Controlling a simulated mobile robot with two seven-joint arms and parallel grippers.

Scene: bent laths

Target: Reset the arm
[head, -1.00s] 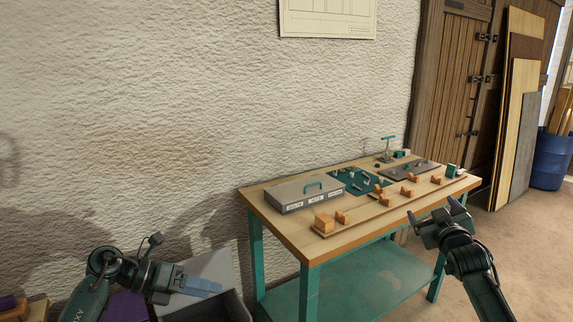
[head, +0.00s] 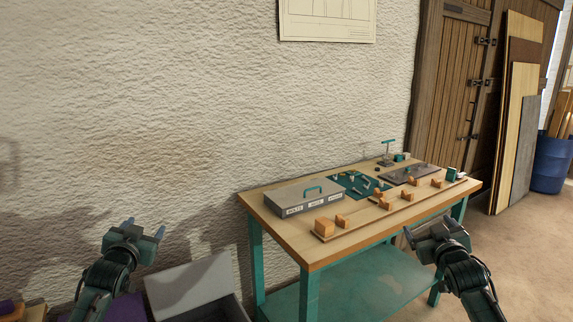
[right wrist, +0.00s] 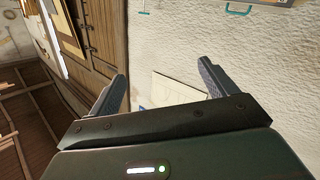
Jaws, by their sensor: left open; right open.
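My left gripper (head: 143,232) is at the lower left of the head view, raised with its fingers apart and nothing between them. It is left of the workbench, in front of the white wall. My right gripper (head: 430,229) is in front of the bench's right part in the head view, open and empty. Its two fingers also show apart in the right wrist view (right wrist: 160,86), with only wall, paper sheet and door behind them. What touches the bench, if anything, cannot be told; both grippers look clear of it.
The workbench (head: 283,226) with teal legs carries a grey case (head: 305,196), a teal mat (head: 350,178) and a lath with several wooden blocks (head: 324,226).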

